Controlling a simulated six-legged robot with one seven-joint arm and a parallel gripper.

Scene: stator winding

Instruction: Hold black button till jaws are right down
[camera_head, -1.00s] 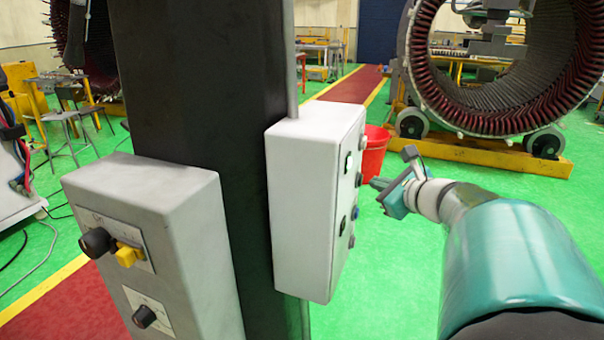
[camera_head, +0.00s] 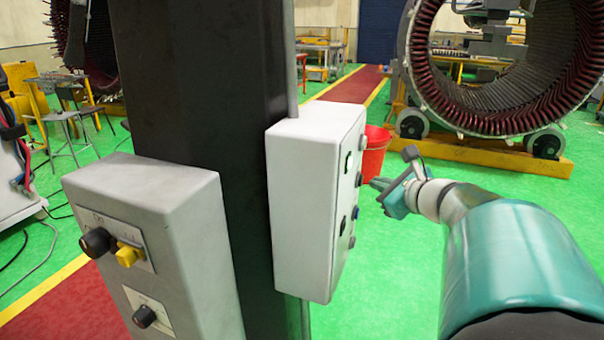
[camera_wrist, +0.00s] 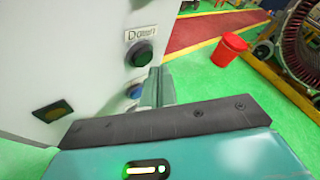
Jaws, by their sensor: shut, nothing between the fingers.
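The white control box (camera_head: 303,205) is mounted on the dark column. In the wrist view a black button (camera_wrist: 140,53) sits on the box (camera_wrist: 75,60) under a label that seems to read "Down". My gripper (camera_head: 374,182) is shut and empty, its tips at the button side of the box. In the wrist view the shut fingers (camera_wrist: 158,76) reach up to the lower right edge of the black button; whether they press it I cannot tell. A grey mechanism (camera_head: 490,45), possibly the jaws, hangs inside the large stator ring (camera_head: 425,75).
A red bucket (camera_head: 374,150) stands behind the white box.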

